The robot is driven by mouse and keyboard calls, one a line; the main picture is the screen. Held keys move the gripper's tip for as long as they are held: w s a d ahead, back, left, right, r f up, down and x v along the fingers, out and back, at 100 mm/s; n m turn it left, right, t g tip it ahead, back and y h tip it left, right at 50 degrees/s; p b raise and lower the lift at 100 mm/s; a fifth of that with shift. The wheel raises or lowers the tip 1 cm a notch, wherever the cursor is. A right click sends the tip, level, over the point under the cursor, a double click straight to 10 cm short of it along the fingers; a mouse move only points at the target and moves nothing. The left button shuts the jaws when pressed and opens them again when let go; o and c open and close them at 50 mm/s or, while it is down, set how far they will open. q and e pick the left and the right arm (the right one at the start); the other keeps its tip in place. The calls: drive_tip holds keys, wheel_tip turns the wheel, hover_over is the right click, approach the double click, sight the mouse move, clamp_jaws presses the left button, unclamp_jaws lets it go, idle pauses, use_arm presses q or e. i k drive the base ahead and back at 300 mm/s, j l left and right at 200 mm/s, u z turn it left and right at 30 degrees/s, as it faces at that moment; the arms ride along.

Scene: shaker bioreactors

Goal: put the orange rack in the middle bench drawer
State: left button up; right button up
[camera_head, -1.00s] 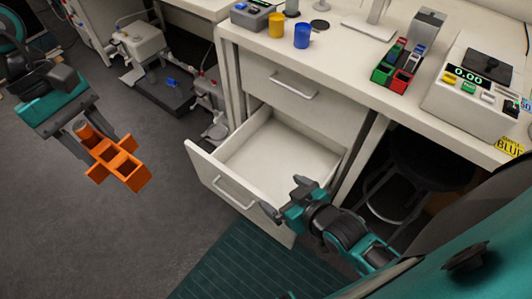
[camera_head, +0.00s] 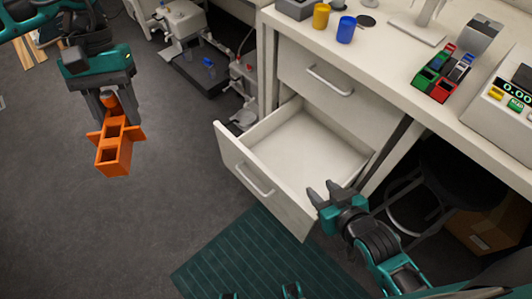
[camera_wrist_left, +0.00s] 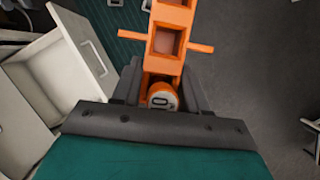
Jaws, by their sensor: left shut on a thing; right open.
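The orange rack (camera_head: 114,148) hangs from my left gripper (camera_head: 110,100), which is shut on it, over the floor left of the bench. It has square openings and side tabs, and an orange-capped item sits in the slot between the fingers. The rack also shows in the left wrist view (camera_wrist_left: 168,42). The middle bench drawer (camera_head: 255,178) is pulled open and its inside looks empty. The drawer also shows at the left of the left wrist view (camera_wrist_left: 88,58). My right gripper (camera_head: 324,193) is open and empty beside the drawer's front right corner.
A closed drawer (camera_head: 325,88) is above the open one. The bench top carries a yellow cup (camera_head: 321,16), a blue cup (camera_head: 346,29) and a block of coloured racks (camera_head: 440,75). A green mat (camera_head: 258,262) lies on the floor below. A dark stool (camera_head: 470,178) stands right.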

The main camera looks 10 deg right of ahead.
sight(304, 161)
drive_tip(key=z, duration=2.55)
drive_tip(key=k+j+z, duration=0.15)
drive_tip(key=z, duration=0.5)
drive_tip(key=k+j, duration=0.3)
drive_tip(key=k, duration=0.25)
drive_tip(key=j, duration=0.4)
drive_tip(key=k+j, duration=0.1)
drive_tip(key=j, duration=0.3)
